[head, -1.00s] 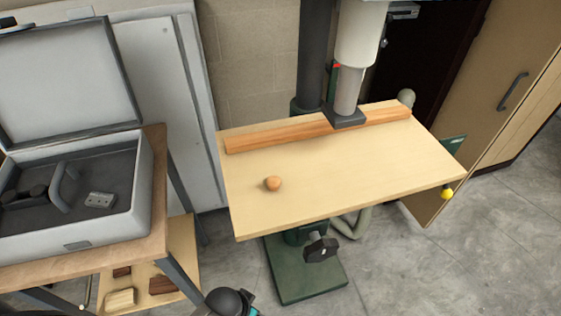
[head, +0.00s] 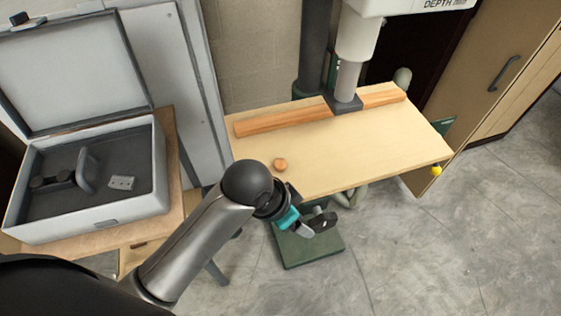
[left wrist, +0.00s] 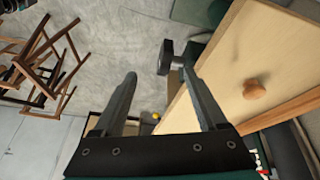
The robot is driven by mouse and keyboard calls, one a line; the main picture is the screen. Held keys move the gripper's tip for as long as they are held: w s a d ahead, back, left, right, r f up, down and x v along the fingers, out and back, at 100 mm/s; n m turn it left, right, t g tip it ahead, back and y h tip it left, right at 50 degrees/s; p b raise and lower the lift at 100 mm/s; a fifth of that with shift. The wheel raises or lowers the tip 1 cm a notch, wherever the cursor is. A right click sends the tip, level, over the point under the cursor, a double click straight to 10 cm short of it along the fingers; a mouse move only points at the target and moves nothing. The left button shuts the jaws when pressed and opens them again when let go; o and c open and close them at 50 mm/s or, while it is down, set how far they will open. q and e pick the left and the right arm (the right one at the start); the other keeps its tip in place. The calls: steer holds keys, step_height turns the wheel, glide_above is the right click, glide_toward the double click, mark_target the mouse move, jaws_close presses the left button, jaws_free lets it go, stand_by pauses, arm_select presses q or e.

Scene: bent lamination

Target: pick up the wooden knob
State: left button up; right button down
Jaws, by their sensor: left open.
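The wooden knob (head: 280,164) is a small round orange-brown piece on the near left part of the pale drill-press table (head: 375,140). In the left wrist view the knob (left wrist: 253,89) lies to the right of the fingers, clear of them. My left gripper (left wrist: 162,78) is open, with nothing between its fingers. In the head view my left arm reaches in front of the table's near edge, and the hand is just below and right of the knob; its fingertips are hard to make out there. My right gripper is not in view.
A wooden fence (head: 280,121) runs along the table's back, under the drill-press column. An open grey case (head: 95,220) stands on a workbench at left. A dark crank handle (head: 322,221) sits below the table edge. Open floor lies at right.

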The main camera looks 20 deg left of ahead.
arm_select(q)
steer(key=w+d+r+m+g, duration=0.1)
steer(key=w+d+r+m, duration=0.1)
steer(key=w+d+m, duration=0.15)
steer(key=m+g+y, duration=0.2)
steer(key=m+y, duration=0.1)
steer(key=m, duration=0.1)
glide_toward(280, 163)
steer(key=f, duration=0.1)
steer(key=w+f, duration=0.1)
steer(key=f, duration=0.1)
steer(key=shift+d+p, duration=0.15)
steer(key=shift+p, duration=0.2)
steer(key=shift+s+f, duration=0.25)
steer(key=shift+f, duration=1.15)
steer(key=shift+s+f, duration=0.2)
steer(key=shift+f, duration=1.25)
jaws_close()
